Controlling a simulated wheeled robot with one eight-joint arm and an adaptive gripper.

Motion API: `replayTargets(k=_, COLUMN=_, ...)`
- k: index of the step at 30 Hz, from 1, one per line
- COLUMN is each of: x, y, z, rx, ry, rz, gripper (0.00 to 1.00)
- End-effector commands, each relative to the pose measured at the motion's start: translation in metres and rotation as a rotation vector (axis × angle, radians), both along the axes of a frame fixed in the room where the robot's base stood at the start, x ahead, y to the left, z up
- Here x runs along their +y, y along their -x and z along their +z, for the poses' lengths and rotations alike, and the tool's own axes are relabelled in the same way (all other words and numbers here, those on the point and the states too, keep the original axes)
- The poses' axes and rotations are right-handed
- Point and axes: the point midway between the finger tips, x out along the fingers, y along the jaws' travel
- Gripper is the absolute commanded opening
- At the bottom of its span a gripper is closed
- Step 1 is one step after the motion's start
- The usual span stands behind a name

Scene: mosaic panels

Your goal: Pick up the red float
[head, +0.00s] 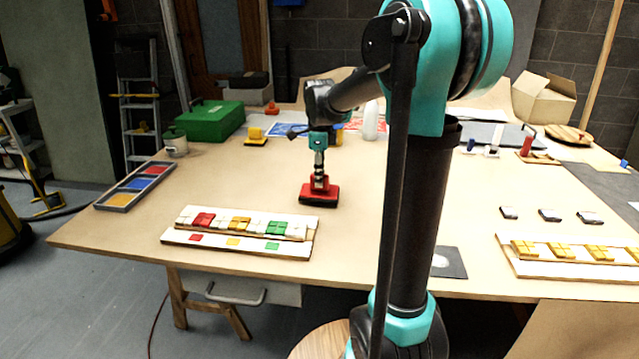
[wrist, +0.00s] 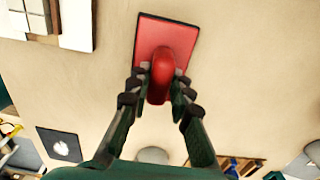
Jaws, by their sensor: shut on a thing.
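The red float (head: 318,194) has a flat red plate with a dark underside edge and a rounded red handle. In the head view it is at the middle of the table, right of the mosaic panel. My gripper (head: 319,180) is directly above it, pointing down. In the wrist view the fingers of my gripper (wrist: 159,84) are shut on the handle of the red float (wrist: 179,37), one on each side. I cannot tell whether the plate touches the table or is slightly above it.
A white mosaic panel (head: 172,237) with coloured tiles lies left of the float. A divided colour tray (head: 118,199) is farther left. A yellow float (head: 256,137) and a green case (head: 210,121) stand behind. Another panel (head: 530,270) lies at the right. Bare table surrounds the float.

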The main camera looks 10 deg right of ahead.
Motion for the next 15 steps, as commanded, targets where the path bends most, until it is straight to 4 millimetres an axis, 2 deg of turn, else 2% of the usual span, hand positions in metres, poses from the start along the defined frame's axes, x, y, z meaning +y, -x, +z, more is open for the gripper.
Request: replayTargets(k=15, x=0.0, y=0.0, z=0.133, rx=0.0, ry=0.0, rz=0.0, gripper=0.0)
